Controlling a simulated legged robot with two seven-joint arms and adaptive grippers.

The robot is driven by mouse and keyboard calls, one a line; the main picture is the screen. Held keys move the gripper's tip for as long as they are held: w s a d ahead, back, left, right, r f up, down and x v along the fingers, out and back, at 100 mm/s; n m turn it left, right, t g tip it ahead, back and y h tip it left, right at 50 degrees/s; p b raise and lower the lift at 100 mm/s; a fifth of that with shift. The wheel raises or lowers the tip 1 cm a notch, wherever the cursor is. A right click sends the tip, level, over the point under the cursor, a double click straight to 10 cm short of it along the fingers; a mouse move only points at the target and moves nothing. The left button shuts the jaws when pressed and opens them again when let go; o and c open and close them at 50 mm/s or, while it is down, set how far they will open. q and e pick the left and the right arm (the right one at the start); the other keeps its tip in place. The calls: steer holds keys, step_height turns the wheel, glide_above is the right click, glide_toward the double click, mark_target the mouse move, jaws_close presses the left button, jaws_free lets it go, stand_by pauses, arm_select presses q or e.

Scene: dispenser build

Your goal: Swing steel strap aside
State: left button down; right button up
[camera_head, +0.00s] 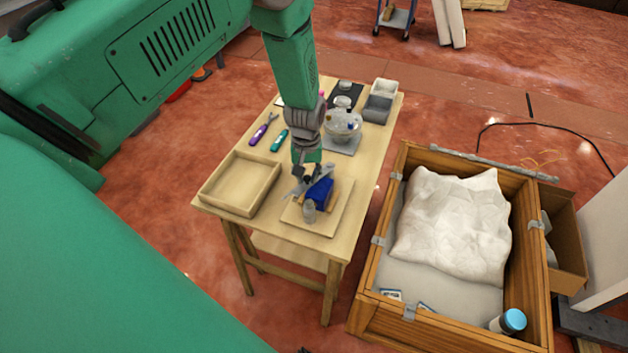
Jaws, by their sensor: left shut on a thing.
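My left gripper (306,174) reaches down from above to the front part of the wooden table (362,165). It is shut on what looks like the steel strap (293,192), a thin grey piece running at a slant beside a blue block (320,192). The fingertips are small and partly hidden, so the exact grip is hard to see. The blue block rests on a light wooden board (333,216). A small greyish, clear-looking piece (309,211) stands in front of it. My right gripper is not in view.
An empty wooden tray (208,197) lies left of the board. A purple tool (258,136), a teal tool (279,140), a clear globe (343,124) and grey bins (377,108) are farther back. A wooden crate (366,280) with a white sack (455,225) stands right of the table.

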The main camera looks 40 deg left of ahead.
arm_select(q)
steer(key=a+m, duration=0.1)
steer(key=w+a+m+b, duration=0.1)
steer(key=m, duration=0.1)
steer(key=shift+a, duration=0.15)
steer(key=w+a+m+b, duration=0.1)
steer(key=a+m, duration=0.1)
steer(key=shift+w+m, duration=0.1)
steer(key=shift+m, duration=0.2)
steer(key=shift+w+a+m+b, duration=0.55)
steer(key=shift+w+m+b, duration=0.15)
steer(key=shift+m, duration=0.6)
steer(key=shift+w+a+m+b, duration=0.55)
steer(key=shift+w+m, duration=0.1)
steer(key=shift+m, duration=0.65)
steer(key=c, duration=1.4)
jaws_free()
steer(key=shift+d, duration=0.1)
